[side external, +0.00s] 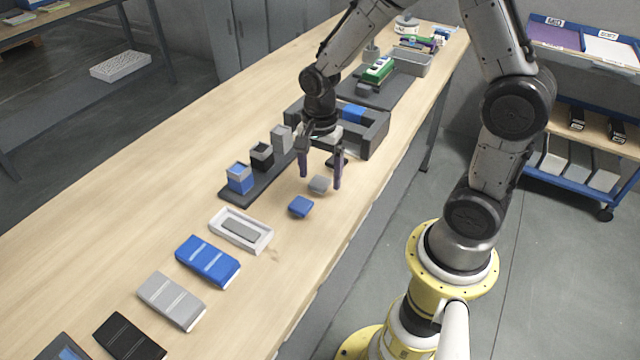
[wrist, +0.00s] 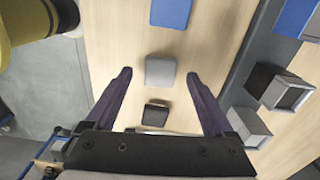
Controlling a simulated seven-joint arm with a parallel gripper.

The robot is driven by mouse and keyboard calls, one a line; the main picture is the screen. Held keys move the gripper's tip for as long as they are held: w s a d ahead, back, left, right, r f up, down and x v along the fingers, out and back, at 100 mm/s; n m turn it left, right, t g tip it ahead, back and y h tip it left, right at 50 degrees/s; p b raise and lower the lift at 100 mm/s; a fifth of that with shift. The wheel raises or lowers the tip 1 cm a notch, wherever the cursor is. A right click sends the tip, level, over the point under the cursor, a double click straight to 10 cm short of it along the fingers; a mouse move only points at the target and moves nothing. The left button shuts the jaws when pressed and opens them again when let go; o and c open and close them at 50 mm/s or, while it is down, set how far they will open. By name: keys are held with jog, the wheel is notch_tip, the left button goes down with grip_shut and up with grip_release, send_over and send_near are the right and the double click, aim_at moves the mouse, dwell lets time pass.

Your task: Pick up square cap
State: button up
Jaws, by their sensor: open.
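A grey square cap (side external: 319,184) lies on the wooden table; it also shows in the wrist view (wrist: 160,71). My gripper (side external: 320,181) is open and empty, pointing down over this cap. In the wrist view the two fingertips (wrist: 159,74) stand on either side of the grey cap, with gaps on both sides. Whether the tips reach down to the cap's height is hard to tell. A blue square cap (side external: 300,207) lies nearer the front, and a black cap (wrist: 156,113) lies on the other side, partly hidden by the finger in the side view.
Blue (side external: 240,178), black (side external: 262,156) and grey (side external: 282,138) open-topped columns stand on a dark base left of my gripper. A dark tray (side external: 375,140) is behind. A white tray (side external: 225,232) and flat blue, grey and black pieces lie toward the front. The table edge is close on the right.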

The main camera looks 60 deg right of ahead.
jog(key=shift+f, duration=0.6)
grip_shut()
jog(key=shift+r, duration=0.15)
